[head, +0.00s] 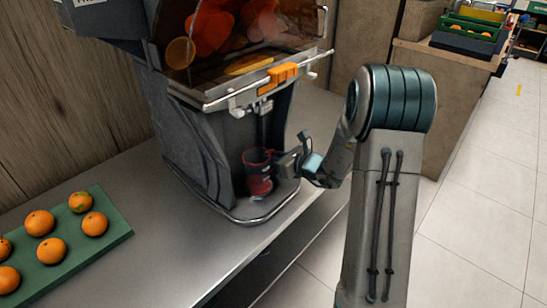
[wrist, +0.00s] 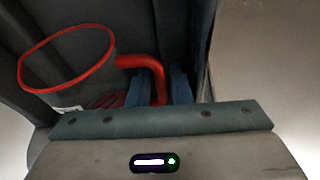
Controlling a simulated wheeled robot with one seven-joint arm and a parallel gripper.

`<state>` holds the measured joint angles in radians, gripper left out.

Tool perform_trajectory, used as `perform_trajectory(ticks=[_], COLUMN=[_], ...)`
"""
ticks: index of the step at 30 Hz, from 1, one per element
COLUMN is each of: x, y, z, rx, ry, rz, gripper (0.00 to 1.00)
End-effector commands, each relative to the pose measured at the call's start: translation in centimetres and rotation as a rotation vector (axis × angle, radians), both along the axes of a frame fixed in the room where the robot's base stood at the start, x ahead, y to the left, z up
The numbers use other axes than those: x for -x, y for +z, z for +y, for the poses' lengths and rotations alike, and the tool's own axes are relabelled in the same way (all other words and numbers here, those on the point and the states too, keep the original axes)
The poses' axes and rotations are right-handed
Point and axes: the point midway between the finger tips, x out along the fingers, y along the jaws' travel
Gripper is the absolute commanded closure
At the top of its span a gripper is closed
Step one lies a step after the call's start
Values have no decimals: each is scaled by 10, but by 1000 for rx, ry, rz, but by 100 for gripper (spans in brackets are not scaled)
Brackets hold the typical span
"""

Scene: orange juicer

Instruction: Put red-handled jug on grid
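The red-handled jug (head: 258,172) is upright in the juicer's front bay, below the spout. In the wrist view its red rim (wrist: 68,60) shows as a ring at the left, with the red handle (wrist: 140,63) reaching right. My gripper (head: 278,165) comes in from the right at the jug's handle side. In the wrist view the blue fingers of my gripper (wrist: 161,88) are close on both sides of the handle and look shut on it. The grid at the bay's base (head: 262,207) is mostly hidden; I cannot tell whether the jug touches it.
The juicer (head: 190,140) stands on a grey counter (head: 150,205), with its spout and orange lever (head: 283,73) above the jug. A green tray (head: 118,236) of several oranges lies at the left. Floor (head: 460,230) is open at the right.

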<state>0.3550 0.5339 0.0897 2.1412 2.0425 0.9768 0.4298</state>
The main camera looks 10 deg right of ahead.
Motion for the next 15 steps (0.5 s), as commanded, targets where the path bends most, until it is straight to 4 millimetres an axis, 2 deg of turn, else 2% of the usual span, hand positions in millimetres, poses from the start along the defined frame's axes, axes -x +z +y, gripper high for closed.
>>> perform_trajectory(ticks=[10, 15], x=[1, 24], y=[6, 14], z=[-1, -20], rx=[0, 0], ry=[-1, -5], rz=[0, 0], gripper=[82, 82])
